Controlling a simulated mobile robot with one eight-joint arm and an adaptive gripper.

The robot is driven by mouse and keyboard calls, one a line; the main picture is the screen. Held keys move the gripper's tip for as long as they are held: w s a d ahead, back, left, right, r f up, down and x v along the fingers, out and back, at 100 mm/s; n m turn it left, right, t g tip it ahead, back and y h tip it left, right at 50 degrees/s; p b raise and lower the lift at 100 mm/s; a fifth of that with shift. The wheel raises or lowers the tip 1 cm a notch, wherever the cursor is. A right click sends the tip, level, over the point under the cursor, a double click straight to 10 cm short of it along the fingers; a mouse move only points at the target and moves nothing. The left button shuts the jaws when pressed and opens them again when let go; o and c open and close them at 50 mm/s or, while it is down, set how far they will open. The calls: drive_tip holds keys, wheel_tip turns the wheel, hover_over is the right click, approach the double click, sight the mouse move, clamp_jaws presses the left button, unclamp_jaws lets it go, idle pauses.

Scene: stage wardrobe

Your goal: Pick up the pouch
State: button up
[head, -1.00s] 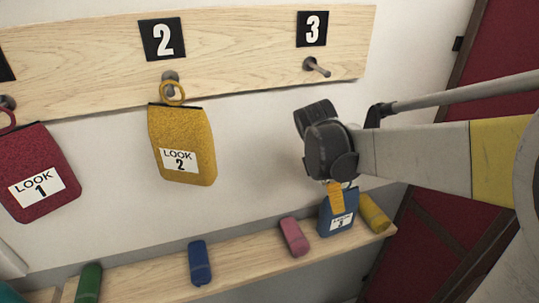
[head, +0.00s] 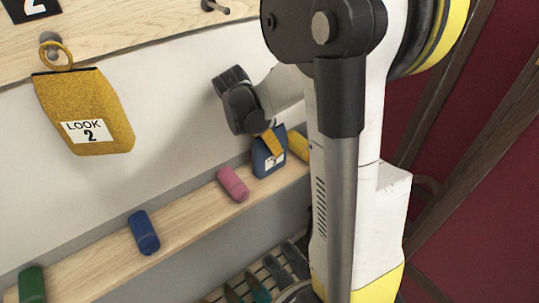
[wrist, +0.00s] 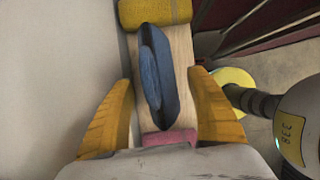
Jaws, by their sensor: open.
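The blue pouch (head: 264,162) with a white label stands on the wooden shelf, between a pink roll and a yellow roll. In the wrist view the pouch (wrist: 165,85) is seen from above, as a narrow dark-blue shape. My gripper (wrist: 162,88) is open, with one yellow finger on each side of the pouch and a gap on both sides. In the head view my gripper (head: 272,144) points down at the pouch, and one yellow finger covers part of its front. The pouch's loop, if any, cannot be made out.
A yellow pouch (head: 85,112) labelled LOOK 2 hangs from a peg on the left. Pink (head: 233,184), blue (head: 144,232), green (head: 32,284) and yellow (head: 298,146) rolls lie along the shelf (head: 190,216). A slatted rack with shoes (head: 258,290) is below.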

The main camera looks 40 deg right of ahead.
drive_tip(key=shift+x, duration=1.1)
clamp_jaws()
drive_tip(key=shift+r, duration=0.2)
drive_tip(key=shift+r, duration=0.25)
drive_tip(key=r, duration=0.1)
drive_tip(key=r+p, duration=0.1)
drive_tip(key=r, duration=0.2)
drive_tip(key=shift+s+d, duration=0.2)
drive_tip(key=shift+s, duration=0.15)
drive_tip(key=s+d+r+p, duration=0.2)
drive_tip(key=s+d+r, duration=0.4)
drive_tip(key=s, duration=0.3)
